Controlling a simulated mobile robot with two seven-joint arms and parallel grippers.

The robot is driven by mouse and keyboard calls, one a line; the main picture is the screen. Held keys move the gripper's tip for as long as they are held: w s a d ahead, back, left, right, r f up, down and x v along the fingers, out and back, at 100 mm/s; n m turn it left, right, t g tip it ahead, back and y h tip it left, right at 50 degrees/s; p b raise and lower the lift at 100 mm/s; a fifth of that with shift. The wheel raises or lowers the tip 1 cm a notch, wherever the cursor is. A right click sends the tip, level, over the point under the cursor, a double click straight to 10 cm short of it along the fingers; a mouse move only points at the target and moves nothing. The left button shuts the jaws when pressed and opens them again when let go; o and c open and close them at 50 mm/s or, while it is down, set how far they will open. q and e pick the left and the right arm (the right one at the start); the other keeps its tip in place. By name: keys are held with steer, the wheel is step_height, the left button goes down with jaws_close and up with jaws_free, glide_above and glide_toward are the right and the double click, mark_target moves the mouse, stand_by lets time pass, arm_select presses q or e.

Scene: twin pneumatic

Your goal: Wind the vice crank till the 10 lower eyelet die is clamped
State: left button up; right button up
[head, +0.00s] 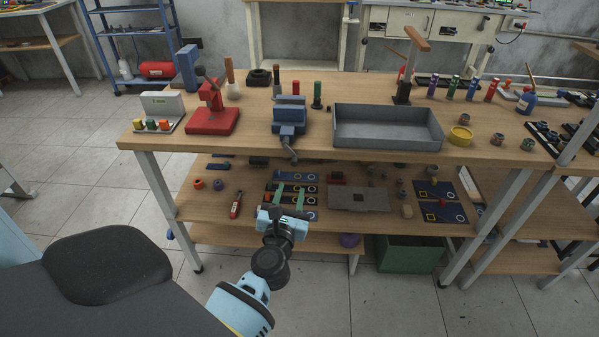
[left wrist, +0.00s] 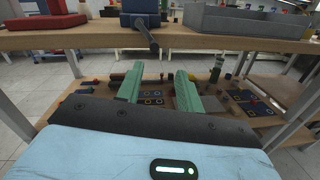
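A blue vice (head: 289,118) stands near the front edge of the upper bench top. Its dark crank (head: 291,150) hangs down over that edge. The crank also shows in the left wrist view (left wrist: 146,36), above and ahead of the gripper. I cannot make out the eyelet die at the vice jaws. My left gripper (head: 290,194) is below and in front of the bench edge, apart from the crank. Its two green fingers (left wrist: 158,82) are spread with nothing between them. My right gripper is in neither view.
A grey tray (head: 388,146) stands right of the vice, and a red press (head: 212,118) stands left of it. The lower shelf (head: 325,230) carries dark mats, a grey plate (head: 358,199) and small parts. A green crate (head: 410,254) is on the floor.

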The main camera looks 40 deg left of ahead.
mark_target(295, 165)
arm_select(q)
steer(key=shift+w+a+r+n+g+y+b, duration=0.1)
steer(key=shift+w+a+n+g+y+b, duration=0.2)
steer(key=shift+w+a+n, duration=1.05)
steer(key=shift+w+a+r+n+g+y+b, duration=0.2)
steer(key=shift+w+a+n, duration=0.55)
steer(key=shift+w, duration=1.25)
steer(key=shift+w+a+f+n+g+y+b, duration=0.1)
steer(key=shift+w+a+n+g+y+b, duration=0.2)
steer(key=shift+w+a+n, duration=1.05)
steer(key=shift+w+d+m, duration=0.25)
steer(key=shift+w+d, duration=0.05)
steer(key=shift+d, duration=0.2)
steer(key=shift+h, duration=0.3)
jaws_close()
